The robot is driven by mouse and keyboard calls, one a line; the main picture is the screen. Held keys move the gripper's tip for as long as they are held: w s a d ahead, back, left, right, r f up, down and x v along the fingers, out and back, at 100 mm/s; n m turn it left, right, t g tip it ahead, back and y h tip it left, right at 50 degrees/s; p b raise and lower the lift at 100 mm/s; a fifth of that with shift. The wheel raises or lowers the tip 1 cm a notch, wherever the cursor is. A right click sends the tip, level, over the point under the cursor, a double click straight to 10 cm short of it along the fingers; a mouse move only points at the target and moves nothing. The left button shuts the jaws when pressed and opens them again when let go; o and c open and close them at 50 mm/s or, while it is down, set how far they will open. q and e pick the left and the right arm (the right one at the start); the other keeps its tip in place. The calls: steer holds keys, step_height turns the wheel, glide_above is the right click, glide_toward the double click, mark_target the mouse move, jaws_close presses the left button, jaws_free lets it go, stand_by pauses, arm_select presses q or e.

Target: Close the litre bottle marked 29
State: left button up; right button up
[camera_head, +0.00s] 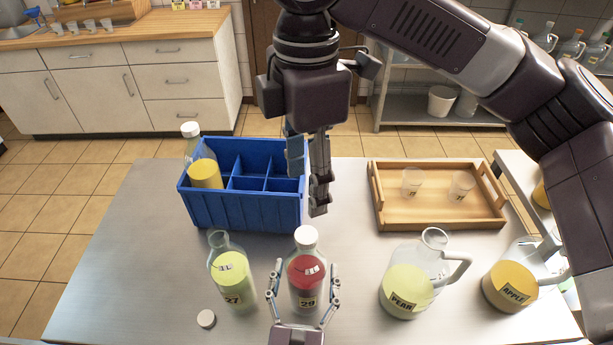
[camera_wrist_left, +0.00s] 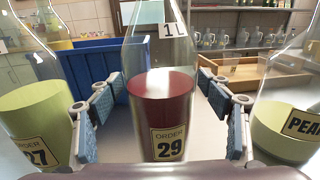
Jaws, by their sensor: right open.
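The litre bottle marked 29 (camera_head: 306,272) stands upright on the steel table with red liquid in it. A white cap (camera_head: 306,236) sits on its mouth; I cannot tell how tight it is. In the left wrist view the bottle (camera_wrist_left: 162,115) is in the middle, its top out of frame. My left gripper (camera_head: 303,283) is open, with one finger on each side of the bottle and gaps in the left wrist view (camera_wrist_left: 160,130). My right gripper (camera_head: 309,178) points down, open and empty, above and behind the cap.
Open bottle 27 (camera_head: 231,279) stands left, with a loose white cap (camera_head: 206,319) nearby. A pear jug (camera_head: 405,285) and apple jug (camera_head: 512,282) stand right. Behind are a blue divided crate (camera_head: 240,212) holding a capped yellow bottle (camera_head: 205,174) and a wooden tray (camera_head: 440,218) with two cups.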

arm_select(q)
steer(key=shift+s, duration=0.1)
steer(key=s+a, duration=0.1)
steer(key=s, duration=1)
steer(key=shift+s+a, duration=0.2)
steer(key=shift+s, duration=0.2)
steer(key=shift+s, duration=0.1)
